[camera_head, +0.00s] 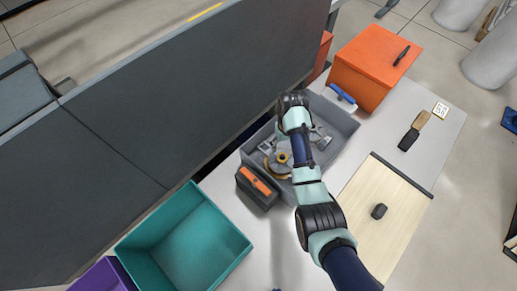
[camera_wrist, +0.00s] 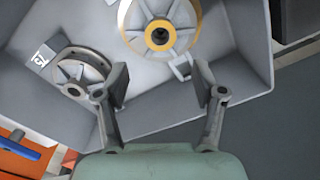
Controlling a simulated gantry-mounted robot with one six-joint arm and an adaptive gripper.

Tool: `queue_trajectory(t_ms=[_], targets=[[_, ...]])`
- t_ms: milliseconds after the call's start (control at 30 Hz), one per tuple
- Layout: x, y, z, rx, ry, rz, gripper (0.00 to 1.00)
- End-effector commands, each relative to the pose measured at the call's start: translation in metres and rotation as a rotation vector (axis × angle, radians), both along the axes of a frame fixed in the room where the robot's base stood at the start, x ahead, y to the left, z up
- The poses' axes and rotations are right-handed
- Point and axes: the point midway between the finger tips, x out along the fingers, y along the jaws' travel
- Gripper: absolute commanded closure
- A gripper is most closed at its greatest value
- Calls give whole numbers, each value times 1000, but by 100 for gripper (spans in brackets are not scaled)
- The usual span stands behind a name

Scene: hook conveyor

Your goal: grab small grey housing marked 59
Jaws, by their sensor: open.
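A small round grey housing with spokes (camera_wrist: 80,72) lies in the grey bin, left of my gripper in the wrist view. A white tag with dark marks (camera_wrist: 42,55) is beside it; I cannot read the number for certain. A larger round housing with an orange ring (camera_wrist: 160,32) lies in the bin ahead of my fingers. My gripper (camera_wrist: 160,84) is open and empty, its two fingers apart over the bin near one wall. The small housing is outside the fingers. In the head view my arm covers part of the bin, and the fingers are not clear.
The grey bin (camera_head: 346,122) stands on a pale table. An orange box (camera_head: 365,68) and a blue-handled tool (camera_head: 343,97) are beside it. A grey and orange box (camera_head: 257,186) and a teal crate (camera_head: 229,233) are near. A dark panel (camera_head: 180,90) rises at left.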

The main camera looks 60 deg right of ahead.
Motion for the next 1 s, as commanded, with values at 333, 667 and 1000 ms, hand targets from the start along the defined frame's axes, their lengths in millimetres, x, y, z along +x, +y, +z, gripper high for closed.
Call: queue_trajectory(t_ms=[333,667,1000], targets=[[0,1,-28,0,0,1,31],[-1,7,-73,1,2,2,31],[0,7,-79,-1,-1,2,38]])
